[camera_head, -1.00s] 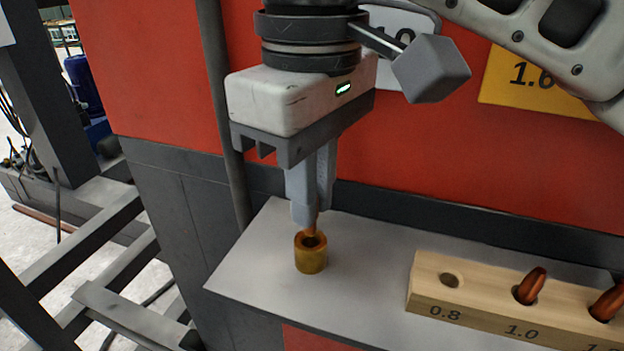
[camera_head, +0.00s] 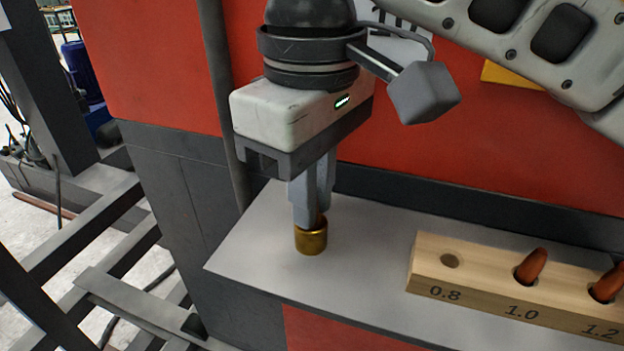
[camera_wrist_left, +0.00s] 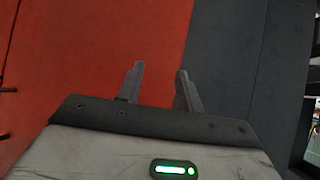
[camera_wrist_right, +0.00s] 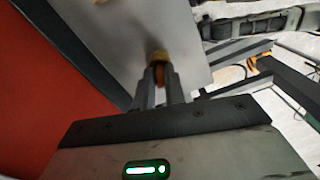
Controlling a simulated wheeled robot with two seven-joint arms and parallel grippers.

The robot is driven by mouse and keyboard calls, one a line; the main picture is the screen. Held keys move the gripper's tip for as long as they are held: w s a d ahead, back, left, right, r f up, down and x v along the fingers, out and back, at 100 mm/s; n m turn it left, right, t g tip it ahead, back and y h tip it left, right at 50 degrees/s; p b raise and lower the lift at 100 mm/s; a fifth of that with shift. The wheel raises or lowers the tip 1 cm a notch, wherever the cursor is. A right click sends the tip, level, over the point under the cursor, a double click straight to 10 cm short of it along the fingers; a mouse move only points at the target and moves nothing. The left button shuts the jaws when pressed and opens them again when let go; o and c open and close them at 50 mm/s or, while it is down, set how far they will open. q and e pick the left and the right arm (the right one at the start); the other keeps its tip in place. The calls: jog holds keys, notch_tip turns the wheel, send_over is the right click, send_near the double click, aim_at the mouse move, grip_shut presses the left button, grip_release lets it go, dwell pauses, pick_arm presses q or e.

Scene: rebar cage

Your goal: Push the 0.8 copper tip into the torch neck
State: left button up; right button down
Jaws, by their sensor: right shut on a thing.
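The torch neck is a short brass cylinder (camera_head: 311,242) standing upright on the grey shelf. My right gripper (camera_head: 313,220) points down, shut on the copper tip, with its fingertips right at the neck's rim. In the head view the tip is almost wholly hidden by the fingers and neck. In the right wrist view the copper tip (camera_wrist_right: 160,76) shows between the fingers, its far end at the brass neck (camera_wrist_right: 158,57). How deep it sits I cannot tell. My left gripper (camera_wrist_left: 160,70) is open and empty in its wrist view, in front of a red and dark grey panel.
A wooden rack (camera_head: 480,285) stands right of the neck; its 0.8 hole is empty, and copper tips stand in the 1.0 and 1.2 holes. The grey shelf (camera_head: 370,235) is clear between neck and rack. A red wall (camera_head: 430,150) rises behind.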

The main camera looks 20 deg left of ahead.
jog(key=shift+f, duration=0.1)
jog(key=c, duration=1.4)
grip_release()
jog(key=shift+r, duration=0.5)
pick_arm(q)
jog(key=shift+s+a+f, duration=0.15)
jog(key=shift+a+f, duration=0.05)
jog(key=shift+f, duration=0.35)
pick_arm(e)
notch_tip(320, 180, up, 15)
jog(key=shift+f, duration=0.1)
